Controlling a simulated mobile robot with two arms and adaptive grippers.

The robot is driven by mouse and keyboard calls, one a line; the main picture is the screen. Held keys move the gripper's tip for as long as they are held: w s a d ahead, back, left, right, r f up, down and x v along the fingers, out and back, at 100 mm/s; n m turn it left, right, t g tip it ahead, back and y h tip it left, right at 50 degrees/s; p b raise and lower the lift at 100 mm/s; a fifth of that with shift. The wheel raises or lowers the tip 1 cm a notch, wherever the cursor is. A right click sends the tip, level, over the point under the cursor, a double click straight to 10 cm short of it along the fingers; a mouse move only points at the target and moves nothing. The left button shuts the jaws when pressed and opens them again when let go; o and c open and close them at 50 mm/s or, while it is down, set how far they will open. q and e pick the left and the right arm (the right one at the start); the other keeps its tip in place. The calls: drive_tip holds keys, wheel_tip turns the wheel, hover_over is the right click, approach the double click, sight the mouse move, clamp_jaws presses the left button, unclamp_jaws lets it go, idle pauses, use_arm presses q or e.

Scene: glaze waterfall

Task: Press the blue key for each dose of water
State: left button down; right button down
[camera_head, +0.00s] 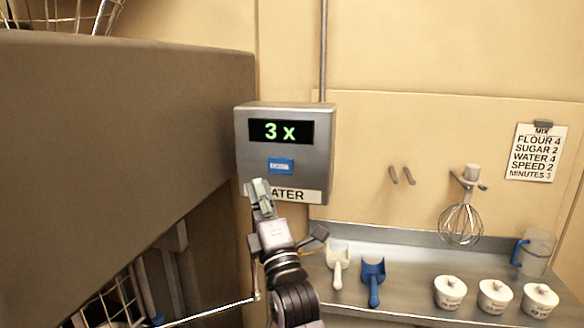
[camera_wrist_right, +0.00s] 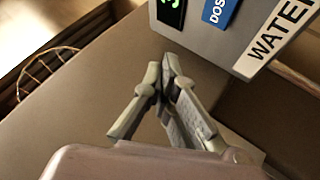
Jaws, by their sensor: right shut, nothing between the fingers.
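The water dispenser (camera_head: 247,150) is a grey metal box on the wall with a green display (camera_head: 280,132) reading "3 x". Its blue key (camera_head: 281,166) sits below the display, above a white WATER label (camera_head: 293,195). In the right wrist view the blue key (camera_wrist_right: 216,12) is cut by the top edge. My right gripper (camera_head: 257,186) is shut and empty. In the head view its tip is just below and left of the key, over the label's left end. In the wrist view the fingertips (camera_wrist_right: 167,62) show apart from the key. My left gripper is not in view.
A recipe card (camera_head: 537,153) on the wall reads WATER 4. A whisk (camera_head: 461,222) hangs above the steel counter (camera_head: 405,258), which holds a white scoop (camera_head: 338,262), a blue scoop (camera_head: 373,272), several lidded pots and a jug (camera_head: 537,250). A large brown body (camera_head: 120,120) fills the left.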

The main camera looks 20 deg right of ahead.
sight(280, 166)
drive_tip(key=shift+w, duration=0.1)
drive_tip(key=shift+w+d+b, duration=0.3)
drive_tip(key=shift+w+d, duration=0.55)
drive_tip(key=shift+w, duration=0.35)
drive_tip(key=shift+w+d+b, duration=0.3)
drive_tip(key=shift+w+d, duration=0.5)
drive_tip(key=shift+w, duration=0.4)
drive_tip(key=shift+w+d+b, duration=0.3)
drive_tip(key=shift+w+d, duration=0.55)
drive_tip(key=shift+w, duration=0.35)
drive_tip(key=shift+w+d, duration=0.2)
drive_tip(key=shift+w, duration=0.15)
